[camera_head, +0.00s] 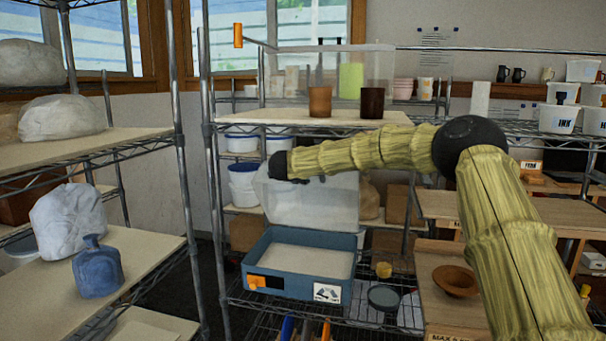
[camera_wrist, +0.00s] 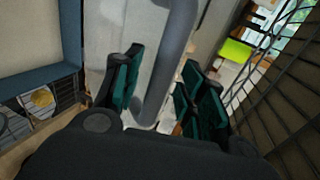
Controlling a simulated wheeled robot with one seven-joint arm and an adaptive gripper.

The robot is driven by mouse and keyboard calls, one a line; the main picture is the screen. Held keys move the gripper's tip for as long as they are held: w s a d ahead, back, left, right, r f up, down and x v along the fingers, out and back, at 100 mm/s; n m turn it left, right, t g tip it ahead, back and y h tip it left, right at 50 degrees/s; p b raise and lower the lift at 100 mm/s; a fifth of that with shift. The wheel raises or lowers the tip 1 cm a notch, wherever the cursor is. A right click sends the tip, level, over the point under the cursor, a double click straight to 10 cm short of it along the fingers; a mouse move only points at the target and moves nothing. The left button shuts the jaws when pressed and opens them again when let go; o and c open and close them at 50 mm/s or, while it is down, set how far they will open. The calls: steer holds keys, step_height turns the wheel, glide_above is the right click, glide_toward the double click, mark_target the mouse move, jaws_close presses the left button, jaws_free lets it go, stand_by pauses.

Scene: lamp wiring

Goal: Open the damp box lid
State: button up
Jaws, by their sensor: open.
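The damp box is a blue tub (camera_head: 290,292) on the lower wire shelf, with a pale slab inside, an orange tab (camera_head: 265,282) and a picture label in front. A clear lid-like panel (camera_head: 312,203) stands raised at the tub's back; I cannot tell how it is joined. My gripper (camera_head: 279,166) is at this panel's upper left corner. In the wrist view my gripper (camera_wrist: 160,70) has its green-padded fingers apart on either side of a grey bar (camera_wrist: 172,50). I cannot tell whether they touch it. The tub's blue side (camera_wrist: 40,65) shows at left.
Above is a shelf (camera_head: 300,118) with a clear case (camera_head: 350,68) and brown cups (camera_head: 320,101). A metal rack post (camera_head: 207,150) stands left of my gripper. White buckets (camera_head: 243,180) sit behind. A wooden bowl (camera_head: 456,281) is on the right table.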

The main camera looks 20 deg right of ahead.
steer(key=v, duration=1.1)
steer(key=shift+r, duration=0.1)
